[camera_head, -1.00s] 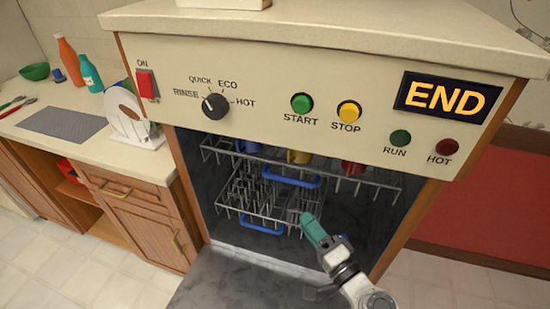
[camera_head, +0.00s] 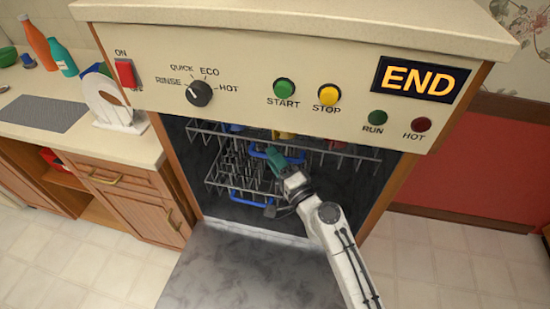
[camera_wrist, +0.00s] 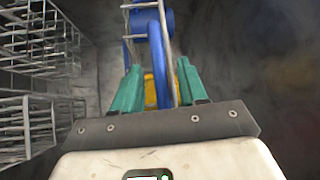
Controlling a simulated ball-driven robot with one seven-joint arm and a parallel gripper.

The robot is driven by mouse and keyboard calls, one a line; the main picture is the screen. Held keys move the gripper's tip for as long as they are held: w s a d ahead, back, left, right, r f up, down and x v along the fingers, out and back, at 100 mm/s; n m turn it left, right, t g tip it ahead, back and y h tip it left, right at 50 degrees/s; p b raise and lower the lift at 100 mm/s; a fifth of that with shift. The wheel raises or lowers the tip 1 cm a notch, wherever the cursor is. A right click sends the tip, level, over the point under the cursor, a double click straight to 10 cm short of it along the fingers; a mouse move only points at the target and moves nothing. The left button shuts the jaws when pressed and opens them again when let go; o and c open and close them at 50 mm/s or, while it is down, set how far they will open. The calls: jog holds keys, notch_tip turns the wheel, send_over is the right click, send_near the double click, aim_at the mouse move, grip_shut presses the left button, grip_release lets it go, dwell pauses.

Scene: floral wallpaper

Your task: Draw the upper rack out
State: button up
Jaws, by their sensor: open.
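The upper rack (camera_head: 345,152) is a wire rack inside the open dishwasher, under the control panel. Its blue handle (camera_head: 257,152) is on its front edge, partly hidden by my gripper. My gripper (camera_head: 274,158), with teal fingers, is at this handle. In the wrist view, the blue handle (camera_wrist: 168,55) runs between the two open fingers (camera_wrist: 160,88), which stand one on each side of it. A gap shows, so the fingers are not shut on it.
The lower rack (camera_head: 240,180), with its own blue handle (camera_head: 250,199), is below. The dishwasher door (camera_head: 250,275) lies lowered in front. A yellow item (camera_wrist: 150,90) shows behind the handle. A counter with a plate rack (camera_head: 118,113) is at left.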

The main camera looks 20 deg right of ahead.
jog(key=shift+w, duration=0.1)
jog(key=shift+c, duration=0.2)
grip_shut()
dwell(0.5)
